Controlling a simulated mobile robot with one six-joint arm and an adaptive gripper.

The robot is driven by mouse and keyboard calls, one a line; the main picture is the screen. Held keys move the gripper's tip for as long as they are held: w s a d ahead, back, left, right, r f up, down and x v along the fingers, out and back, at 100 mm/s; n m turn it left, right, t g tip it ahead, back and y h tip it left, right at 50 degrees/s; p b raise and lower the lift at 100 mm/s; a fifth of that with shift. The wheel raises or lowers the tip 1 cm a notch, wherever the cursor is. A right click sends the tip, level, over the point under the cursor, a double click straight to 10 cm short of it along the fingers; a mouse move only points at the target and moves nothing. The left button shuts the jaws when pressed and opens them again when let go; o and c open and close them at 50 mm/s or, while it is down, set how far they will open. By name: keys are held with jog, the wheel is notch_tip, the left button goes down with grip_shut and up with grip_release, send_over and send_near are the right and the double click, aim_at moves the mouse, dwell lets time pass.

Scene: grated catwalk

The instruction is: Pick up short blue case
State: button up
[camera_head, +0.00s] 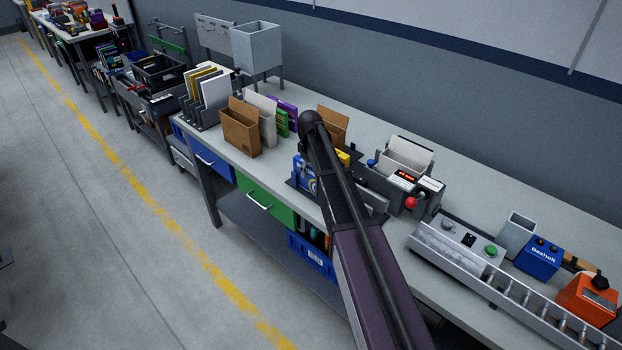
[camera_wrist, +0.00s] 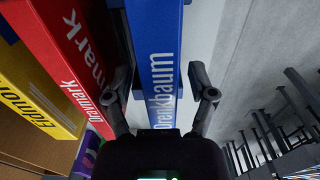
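In the wrist view a blue case (camera_wrist: 155,45) with white lettering ending in "renkbaum" stands between the two fingers of my gripper (camera_wrist: 160,72). The fingers are spread, one along each side of the case; a gap shows by the right finger, and I cannot tell whether the left one touches. In the head view a blue case (camera_head: 304,176) shows partly behind my arm, at the front of the bench. My gripper is hidden there by my own arm.
Red (camera_wrist: 75,55) and yellow (camera_wrist: 30,95) cases stand close left of the blue one in the wrist view. On the bench (camera_head: 345,108) are cardboard holders (camera_head: 240,128), a grey device with a red knob (camera_head: 411,203), a roller track (camera_head: 480,275) and another blue box (camera_head: 540,258).

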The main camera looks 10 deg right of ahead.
grip_shut()
jog(key=shift+r, duration=0.2)
notch_tip(320, 180, up, 10)
jog(key=p, duration=1)
jog(key=shift+f, duration=0.2)
jog(key=shift+f, duration=0.1)
dwell(0.5)
